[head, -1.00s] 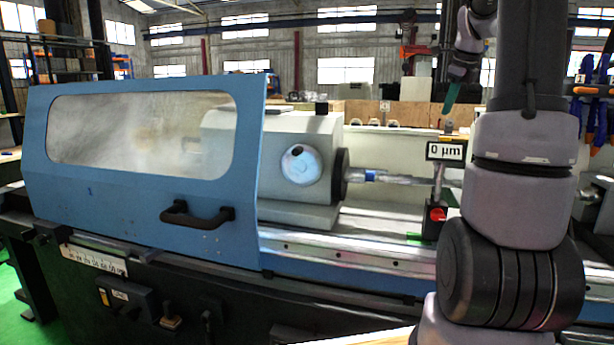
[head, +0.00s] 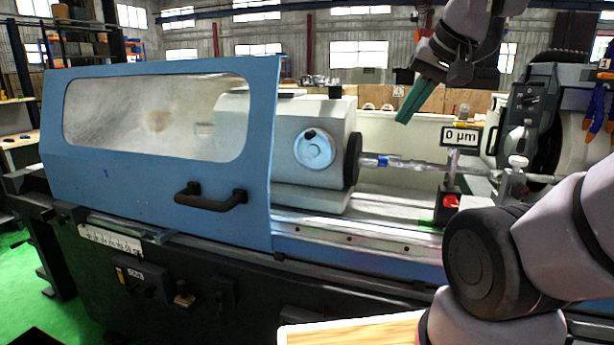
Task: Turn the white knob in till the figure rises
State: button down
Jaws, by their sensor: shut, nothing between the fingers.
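A small white knob (head: 517,161) tops a grey post on the machine bed, right of the gauge, in the head view. The gauge's display (head: 461,137) reads "0 µm" and stands on a black base with a red knob (head: 445,200). A slim metal workpiece (head: 415,165) with a blue band runs from the headstock to the right. My gripper (head: 404,120) with its green fingers is up above the workpiece, left of the white knob and well apart from it. It points down and slightly left, shut and empty.
The blue sliding door (head: 150,170) with its black handle covers the left of the machine. The grey headstock (head: 300,180) carries a round pale dial (head: 315,149). The grinding wheel housing (head: 560,115) stands at the right. A wooden board (head: 350,333) lies at the front.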

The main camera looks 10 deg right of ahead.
aim_at(517, 162)
jog(key=z, duration=1.3)
